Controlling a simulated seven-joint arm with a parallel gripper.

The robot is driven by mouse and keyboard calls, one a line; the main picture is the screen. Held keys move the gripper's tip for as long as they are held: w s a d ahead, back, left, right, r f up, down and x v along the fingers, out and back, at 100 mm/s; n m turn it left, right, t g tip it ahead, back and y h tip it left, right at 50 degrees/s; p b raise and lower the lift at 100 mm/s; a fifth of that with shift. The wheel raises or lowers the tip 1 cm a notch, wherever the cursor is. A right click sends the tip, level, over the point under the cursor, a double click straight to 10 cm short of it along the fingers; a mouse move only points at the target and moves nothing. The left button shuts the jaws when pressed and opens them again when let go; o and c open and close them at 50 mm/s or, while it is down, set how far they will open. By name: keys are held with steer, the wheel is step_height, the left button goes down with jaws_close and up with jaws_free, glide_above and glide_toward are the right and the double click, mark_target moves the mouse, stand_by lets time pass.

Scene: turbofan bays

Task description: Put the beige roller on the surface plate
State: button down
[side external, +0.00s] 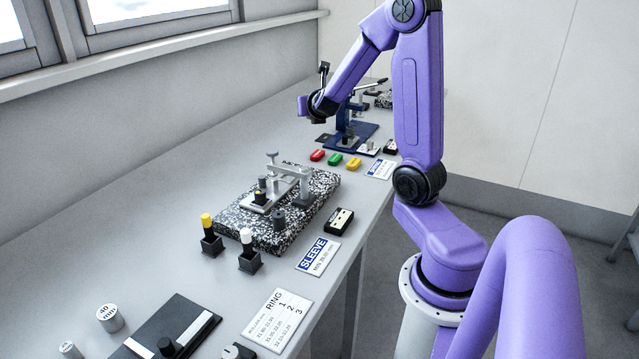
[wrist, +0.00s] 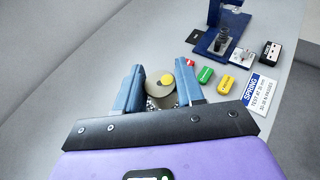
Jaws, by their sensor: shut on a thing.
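My gripper (wrist: 160,72) is shut on a round beige piece, the beige roller (wrist: 153,89), which sits between the blue fingers in the wrist view. A yellow round spot shows at its upper right; I cannot tell whether it belongs to the roller. In the side view my gripper end is above the far half of the bench; its fingers and the roller cannot be made out there. The speckled surface plate (side external: 265,240) lies on the bench, nearer the camera, bearing a grey clamp-like fixture and a dark cylinder. A speckled patch shows below the roller in the wrist view.
A blue press stand (side external: 345,135) stands behind, with red, green and yellow tags (side external: 335,159) before it. Yellow-topped (side external: 207,222) and white-topped (side external: 246,238) pieces stand in dark holders left of the plate. Label cards (side external: 318,256) lie along the front edge. The bench's rear strip is clear.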

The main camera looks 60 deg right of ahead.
steer(key=s+d, duration=0.2)
steer(key=d, duration=0.1)
steer(key=g, duration=0.1)
glide_above(324, 178)
step_height(324, 178, down, 10)
steer(key=shift+m+h, duration=0.3)
steer(key=shift+w+d+f, duration=0.1)
steer(key=shift+d+f, duration=0.05)
steer(key=shift+f, duration=2.3)
steer(key=shift+d+f, duration=0.1)
steer(key=shift+f, duration=2.35)
steer(key=shift+f, duration=0.1)
steer(key=c, duration=0.7)
jaws_free()
steer(key=shift+f, duration=0.1)
steer(key=shift+a+r, duration=0.15)
steer(key=shift+r, duration=0.1)
steer(key=shift+v, duration=3.6)
